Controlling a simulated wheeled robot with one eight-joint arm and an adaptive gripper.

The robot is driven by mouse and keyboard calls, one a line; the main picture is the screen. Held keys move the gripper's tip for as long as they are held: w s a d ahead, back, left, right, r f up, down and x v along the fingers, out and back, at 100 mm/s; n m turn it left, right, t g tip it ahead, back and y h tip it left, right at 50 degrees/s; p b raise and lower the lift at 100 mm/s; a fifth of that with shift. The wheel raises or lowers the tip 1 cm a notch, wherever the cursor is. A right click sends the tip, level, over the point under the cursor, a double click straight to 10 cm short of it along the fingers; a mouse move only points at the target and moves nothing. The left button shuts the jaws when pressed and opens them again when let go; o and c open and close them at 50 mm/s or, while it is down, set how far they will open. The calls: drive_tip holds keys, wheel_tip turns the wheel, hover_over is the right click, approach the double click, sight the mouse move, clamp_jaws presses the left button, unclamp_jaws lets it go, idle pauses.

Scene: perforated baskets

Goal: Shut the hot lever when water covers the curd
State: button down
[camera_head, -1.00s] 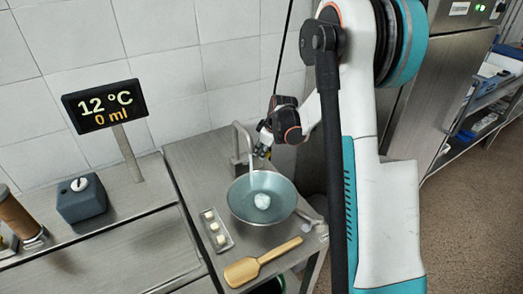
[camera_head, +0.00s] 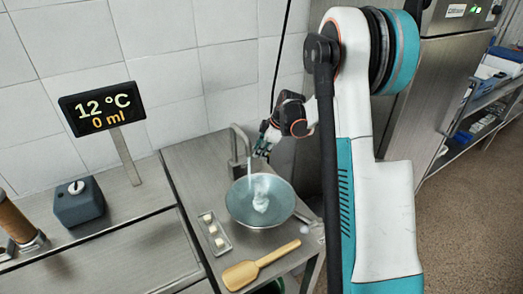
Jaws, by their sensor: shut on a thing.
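A steel bowl (camera_head: 283,213) stands on the metal counter below the tap (camera_head: 234,150). A white lump of curd (camera_head: 261,203) lies in it. A pale stream of water (camera_head: 249,172) runs from the spout into the bowl. The curd's top still shows white; the water depth around it is hard to judge. My gripper (camera_head: 262,147) is shut at the tap, just right of the spout, on what seems to be a lever. The fingers hide most of that lever. The display (camera_head: 101,108) reads 12 °C and 0 ml.
A small tray with several pale pieces (camera_head: 215,234) and a wooden paddle (camera_head: 258,266) lie on the counter left of and before the bowl. A dark grey box with a knob (camera_head: 78,201) stands at left. A tiled wall is behind the tap.

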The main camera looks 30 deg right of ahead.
drive_tip(key=c, duration=1.4)
unclamp_jaws()
drive_tip(key=shift+o, duration=0.2)
drive_tip(key=shift+d, duration=0.1)
drive_tip(key=v, duration=1.2)
